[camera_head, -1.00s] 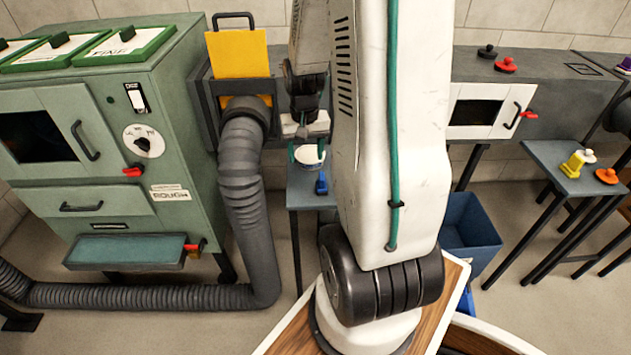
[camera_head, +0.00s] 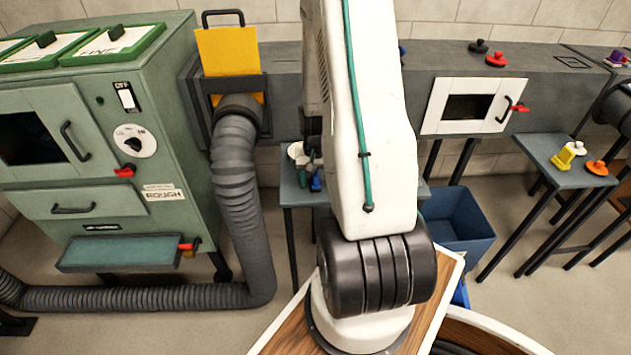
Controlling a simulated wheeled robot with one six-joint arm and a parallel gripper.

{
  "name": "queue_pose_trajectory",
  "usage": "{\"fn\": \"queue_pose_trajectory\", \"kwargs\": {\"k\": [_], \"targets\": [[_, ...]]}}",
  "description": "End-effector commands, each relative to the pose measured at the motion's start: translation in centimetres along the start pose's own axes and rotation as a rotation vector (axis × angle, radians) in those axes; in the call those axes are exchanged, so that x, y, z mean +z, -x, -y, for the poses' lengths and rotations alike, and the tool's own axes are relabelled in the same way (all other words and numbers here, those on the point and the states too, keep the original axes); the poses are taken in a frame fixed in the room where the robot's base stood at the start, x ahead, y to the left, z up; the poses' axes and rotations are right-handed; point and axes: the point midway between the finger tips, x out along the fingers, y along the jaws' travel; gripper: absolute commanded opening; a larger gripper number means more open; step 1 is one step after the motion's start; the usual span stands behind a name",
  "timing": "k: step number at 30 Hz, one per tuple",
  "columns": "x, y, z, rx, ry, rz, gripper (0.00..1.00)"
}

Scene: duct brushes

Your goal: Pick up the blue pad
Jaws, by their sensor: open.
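The blue pad (camera_head: 316,184) is a small blue piece on the small grey table behind my arm. It is small and partly covered by my gripper. My gripper (camera_head: 309,174) is low over that table, close at the pad, and its jaws are open. My arm's white link hides part of the gripper. I cannot tell whether the fingers touch the pad or stand around it.
A white round piece (camera_head: 294,150) is beside the gripper on the small table (camera_head: 292,196). A thick grey hose (camera_head: 234,180) runs down at its left. A blue bin (camera_head: 459,222) stands at the right. A right-hand table (camera_head: 545,160) holds a yellow-and-white piece (camera_head: 568,156) and an orange piece (camera_head: 596,168).

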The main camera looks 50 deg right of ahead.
Motion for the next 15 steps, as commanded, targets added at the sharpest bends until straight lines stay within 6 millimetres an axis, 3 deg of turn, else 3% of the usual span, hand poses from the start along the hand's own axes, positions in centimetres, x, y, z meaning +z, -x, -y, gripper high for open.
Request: {"fn": "queue_pose_trajectory", "kwargs": {"k": [7, 12, 15], "targets": [[-0.03, -0.16, 0.00, 0.000, 0.000, -0.001, 0.56], [-0.02, -0.15, -0.01, 0.000, 0.000, -0.001, 0.09], [-0.02, -0.14, -0.01, 0.000, 0.000, -0.001, 0.07]]}}
